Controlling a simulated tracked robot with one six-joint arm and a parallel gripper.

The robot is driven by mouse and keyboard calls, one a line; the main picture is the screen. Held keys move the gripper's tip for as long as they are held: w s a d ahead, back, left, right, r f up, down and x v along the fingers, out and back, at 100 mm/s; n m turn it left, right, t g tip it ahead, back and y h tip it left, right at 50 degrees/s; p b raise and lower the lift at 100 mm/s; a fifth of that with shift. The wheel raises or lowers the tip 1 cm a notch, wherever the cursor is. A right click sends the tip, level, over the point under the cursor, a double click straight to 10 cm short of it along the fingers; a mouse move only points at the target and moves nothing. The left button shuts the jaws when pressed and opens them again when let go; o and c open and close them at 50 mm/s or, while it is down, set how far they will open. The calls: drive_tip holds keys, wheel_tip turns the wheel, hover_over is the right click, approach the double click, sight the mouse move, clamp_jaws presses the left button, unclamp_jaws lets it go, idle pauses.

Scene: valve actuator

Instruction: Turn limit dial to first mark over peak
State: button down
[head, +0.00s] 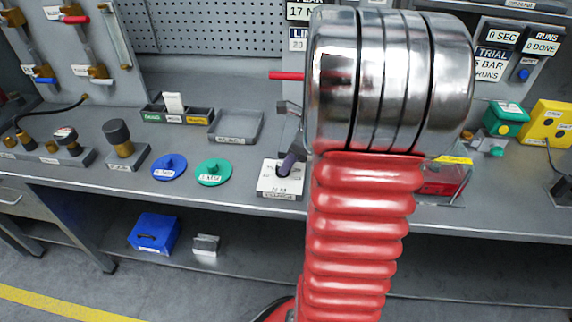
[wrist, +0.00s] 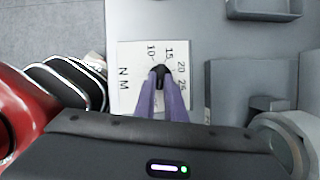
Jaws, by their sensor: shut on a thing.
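The limit dial is a small black knob (wrist: 160,71) on a white plate (wrist: 127,58) on the bench, with marks 10, 15, 20 and 25 around it and N M printed beside it. In the wrist view the knob's upper end lies near the 15, but I cannot read its exact setting. My gripper (wrist: 160,84) has its purple fingers shut on the knob from both sides. In the head view the plate (head: 266,183) shows beside my arm. A sign (head: 303,13) reads 17 N, and one below it (head: 298,44) reads 20; both are partly hidden by my arm.
A grey tray (head: 236,127) and a green disc (head: 213,173) lie left of the plate. A blue disc (head: 169,167) and a black-knobbed block (head: 122,140) stand farther left. A red box (head: 440,182) is right of my arm. Screens (head: 498,64) read TRIAL, 0 SEC and 0 DONE.

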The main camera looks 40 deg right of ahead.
drive_tip(key=shift+a, duration=0.25)
drive_tip(key=shift+d, duration=0.1)
